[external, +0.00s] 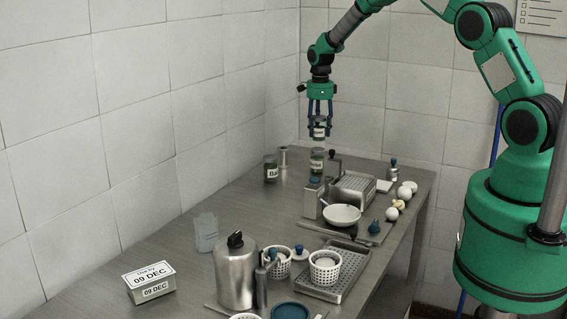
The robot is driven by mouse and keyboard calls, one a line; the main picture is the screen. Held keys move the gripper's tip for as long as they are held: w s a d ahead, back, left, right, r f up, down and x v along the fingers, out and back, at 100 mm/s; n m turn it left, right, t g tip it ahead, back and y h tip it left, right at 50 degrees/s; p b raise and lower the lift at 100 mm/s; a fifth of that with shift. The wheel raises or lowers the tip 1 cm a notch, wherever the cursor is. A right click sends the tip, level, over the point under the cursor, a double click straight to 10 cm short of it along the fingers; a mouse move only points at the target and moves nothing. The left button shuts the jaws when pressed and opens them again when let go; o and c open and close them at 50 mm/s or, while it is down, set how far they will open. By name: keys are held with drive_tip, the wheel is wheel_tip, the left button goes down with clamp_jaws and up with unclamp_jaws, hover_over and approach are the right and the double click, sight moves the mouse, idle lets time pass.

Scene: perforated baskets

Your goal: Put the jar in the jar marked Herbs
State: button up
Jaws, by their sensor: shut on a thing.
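My gripper (319,117) is above the back part of the steel table, pointing down. It is shut on a small labelled jar (319,132), held upright in the air. Another labelled jar (317,161) shows directly below the held one in the picture, with a small gap between them. A third jar (270,170) with a dark lid and a pale label stands on the table to the left. The labels are too small to read surely, so I cannot tell which jar is marked Herbs.
Several eggs lie at the right edge. A steel canister (235,272), perforated baskets (325,267) and a date box (148,283) are in front. The table's left middle is clear.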

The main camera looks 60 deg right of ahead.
sight(321, 113)
drive_tip(key=shift+w+d, duration=0.1)
drive_tip(key=shift+w, duration=0.15)
drive_tip(key=shift+f, duration=1.7)
drive_tip(key=shift+f, duration=0.1)
drive_tip(key=o, duration=1.3)
wheel_tip(321, 113, up, 12)
drive_tip(key=shift+r, duration=0.1)
